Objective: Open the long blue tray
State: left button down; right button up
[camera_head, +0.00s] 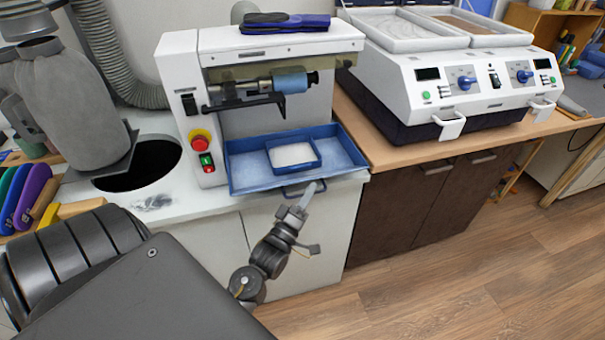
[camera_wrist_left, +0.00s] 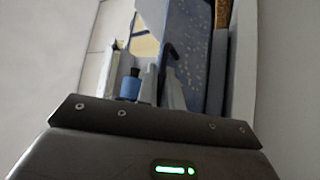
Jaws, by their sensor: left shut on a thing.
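The long blue tray (camera_head: 243,172) lies under the grinding machine, its front wall close to the counter's front edge. A dark handle (camera_head: 288,193) sticks out from the middle of that wall; it also shows as a dark hook in the left wrist view (camera_wrist_left: 170,50). My left gripper (camera_head: 309,193) reaches up to the handle from below and is shut on it. The fingers hide part of the handle. The tray's speckled blue surface (camera_wrist_left: 190,45) fills the upper middle of the left wrist view. My right gripper is in neither view.
A small blue box with a pale inside (camera_head: 293,156) sits in the tray. The white grinding machine (camera_head: 184,66) stands behind it. A white twin-lid machine (camera_head: 470,85) stands to the right. Open floor (camera_head: 440,290) lies in front of the cabinets.

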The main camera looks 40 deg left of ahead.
pick_arm(q)
jog(key=s+d, duration=0.3)
jog(key=d, duration=0.2)
jog(key=shift+s+p, duration=0.25)
jog(key=shift+p, duration=0.1)
jog(key=c, duration=1.6)
grip_release()
jog(key=shift+o, duration=0.2)
jog(key=b+v, duration=0.3)
jog(key=v, duration=0.7)
jog(key=shift+s+f+b, duration=0.2)
jog(key=shift+s+b, duration=0.1)
jog(key=shift+s, duration=0.05)
